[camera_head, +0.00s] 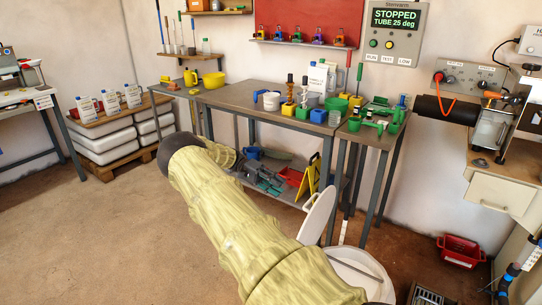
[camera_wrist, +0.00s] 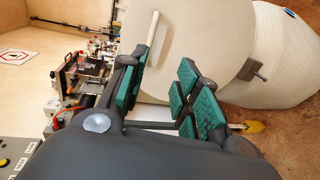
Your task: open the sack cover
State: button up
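The sack cover is a pale round lid (camera_head: 318,216). In the head view it stands tilted up at the edge of the white round container (camera_head: 362,268); my sleeved arm hides part of both. In the wrist view the cover (camera_wrist: 195,35) is a broad disc just beyond the fingers, with a pale bar (camera_wrist: 148,40) near its left edge and a grey bracket (camera_wrist: 258,74) at its right. The rounded white sack body (camera_wrist: 287,55) is behind it. My gripper (camera_wrist: 162,64) is open, with a wide gap between its green pads and nothing clearly held. The head view does not show it.
A workbench (camera_head: 235,97) with tools and containers stands behind my arm. A small table (camera_head: 375,135) with green items is beside it. A red crate (camera_head: 461,251) lies on the floor at right. The brown floor at left is clear.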

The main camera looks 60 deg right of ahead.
jog(key=shift+w+r, duration=0.2)
jog(key=shift+w, duration=1.1)
